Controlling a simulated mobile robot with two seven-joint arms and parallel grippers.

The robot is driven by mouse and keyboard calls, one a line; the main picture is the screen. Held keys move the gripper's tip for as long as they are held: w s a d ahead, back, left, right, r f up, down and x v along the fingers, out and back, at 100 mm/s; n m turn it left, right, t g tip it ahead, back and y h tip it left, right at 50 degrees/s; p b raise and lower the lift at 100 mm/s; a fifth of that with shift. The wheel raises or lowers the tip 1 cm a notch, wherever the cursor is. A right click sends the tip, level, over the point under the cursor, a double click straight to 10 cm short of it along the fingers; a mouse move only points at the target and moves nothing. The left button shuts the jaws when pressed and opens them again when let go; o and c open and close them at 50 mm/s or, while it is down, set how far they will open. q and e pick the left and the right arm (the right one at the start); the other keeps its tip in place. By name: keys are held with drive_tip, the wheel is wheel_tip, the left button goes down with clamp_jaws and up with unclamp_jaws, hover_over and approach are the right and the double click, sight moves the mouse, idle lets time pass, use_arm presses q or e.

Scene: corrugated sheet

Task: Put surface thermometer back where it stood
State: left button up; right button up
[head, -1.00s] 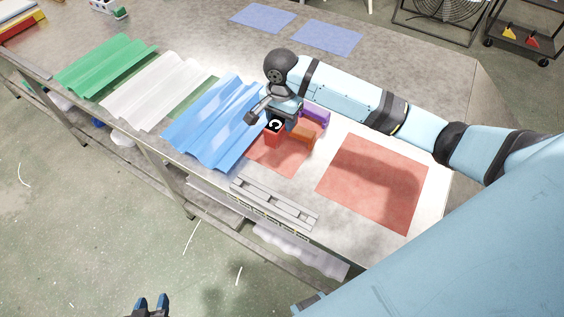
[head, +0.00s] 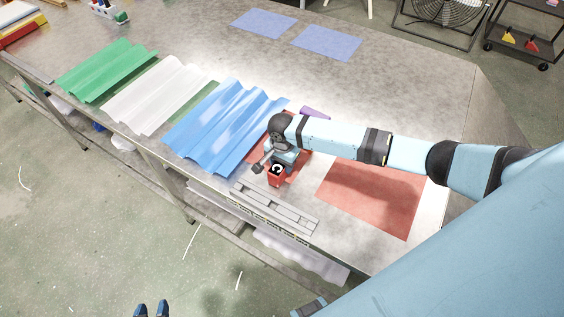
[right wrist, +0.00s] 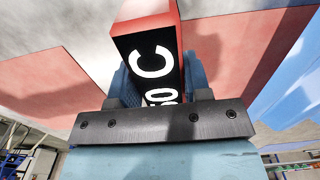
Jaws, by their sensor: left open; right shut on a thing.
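The surface thermometer is a small red block (head: 276,179) with a white mark on a black face. In the right wrist view the red block (right wrist: 147,42) shows a white "C" and digits. My right gripper (head: 280,167) is shut on it. They are over the front part of a red mat (head: 253,163), close to a grey slotted rack (head: 275,206); I cannot tell if the block touches anything. My left gripper (head: 151,309) is open and empty at the bottom edge, over the floor and away from the bench.
Blue (head: 222,125), white (head: 155,92) and green (head: 105,70) corrugated sheets lie to the left. A purple item (head: 314,112) shows behind my right arm. A larger red mat (head: 372,196) lies bare to the right. Two blue mats (head: 327,42) lie at the back.

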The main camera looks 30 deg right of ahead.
drive_tip(key=shift+f, duration=0.1)
drive_tip(key=o, duration=1.2)
drive_tip(key=shift+c, duration=0.2)
